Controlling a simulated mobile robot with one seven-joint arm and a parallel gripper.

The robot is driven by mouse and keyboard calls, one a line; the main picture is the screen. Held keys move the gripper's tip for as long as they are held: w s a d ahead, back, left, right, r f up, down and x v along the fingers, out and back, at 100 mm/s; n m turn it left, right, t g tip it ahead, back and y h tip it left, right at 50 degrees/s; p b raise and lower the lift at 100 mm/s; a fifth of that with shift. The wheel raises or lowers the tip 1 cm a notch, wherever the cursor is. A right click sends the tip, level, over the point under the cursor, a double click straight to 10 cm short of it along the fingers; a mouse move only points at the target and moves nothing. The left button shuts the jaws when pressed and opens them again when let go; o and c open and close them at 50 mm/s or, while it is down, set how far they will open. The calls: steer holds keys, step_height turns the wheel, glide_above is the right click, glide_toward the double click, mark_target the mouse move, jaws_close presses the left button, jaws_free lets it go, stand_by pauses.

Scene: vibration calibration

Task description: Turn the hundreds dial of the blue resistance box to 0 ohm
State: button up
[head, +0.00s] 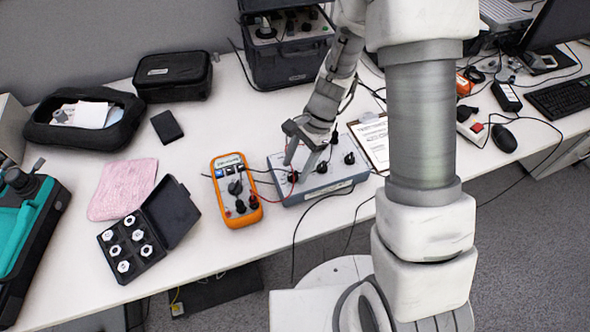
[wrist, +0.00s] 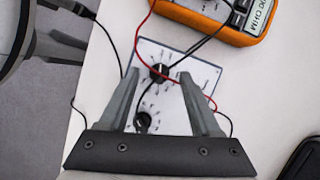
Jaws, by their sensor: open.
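The blue resistance box (head: 335,187) lies on the white table, with a pale top and black dials in a row. It also shows in the wrist view (wrist: 180,115). My gripper (head: 296,172) is above the box's left part, pointing down. Another dial (wrist: 143,121) shows nearer the palm. The right dial (head: 349,158) is clear in the head view. Dial labels and settings are too small to read.
An orange multimeter (head: 236,190) stands just left of the box, with red and black leads running between them. A clipboard (head: 374,142) lies to the right. A black case (head: 290,62) stands behind. An open box of weights (head: 125,245) is at front left.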

steer(key=shift+s+a+f, duration=0.15)
steer(key=shift+a+f, duration=0.05)
steer(key=shift+f, duration=0.4)
jaws_close()
